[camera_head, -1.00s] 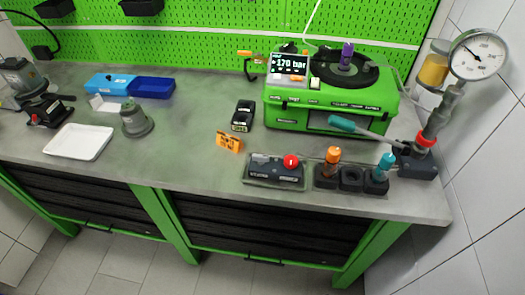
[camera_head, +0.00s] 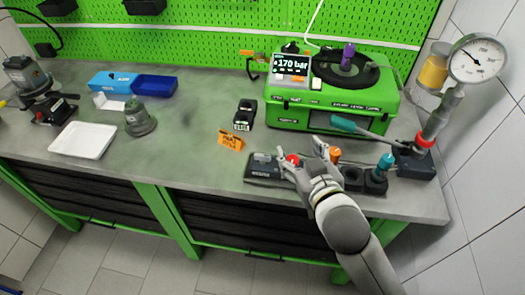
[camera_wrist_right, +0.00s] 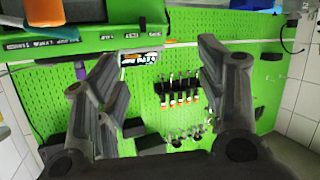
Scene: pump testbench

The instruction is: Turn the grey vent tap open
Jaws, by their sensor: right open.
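My right gripper (camera_head: 301,154) is open and empty over the front edge of the bench. It is above the dark box with the red button (camera_head: 292,159) and beside the orange-topped tool (camera_head: 334,155), partly covering both. Both fingers (camera_wrist_right: 157,60) stand wide apart in the right wrist view, with nothing between them. I cannot pick out the grey vent tap for sure. The green pump unit (camera_head: 300,118) stands behind the gripper, with a display (camera_head: 291,65) reading 170 bar and a purple knob (camera_head: 348,53) on top. My left gripper is not in view.
A teal-handled lever (camera_head: 345,124) and pressure gauge (camera_head: 478,60) stand at the right. An orange sign (camera_head: 231,140) and black meter (camera_head: 244,114) lie left of the pump. A white tray (camera_head: 83,140) and blue bin (camera_head: 154,86) are farther left.

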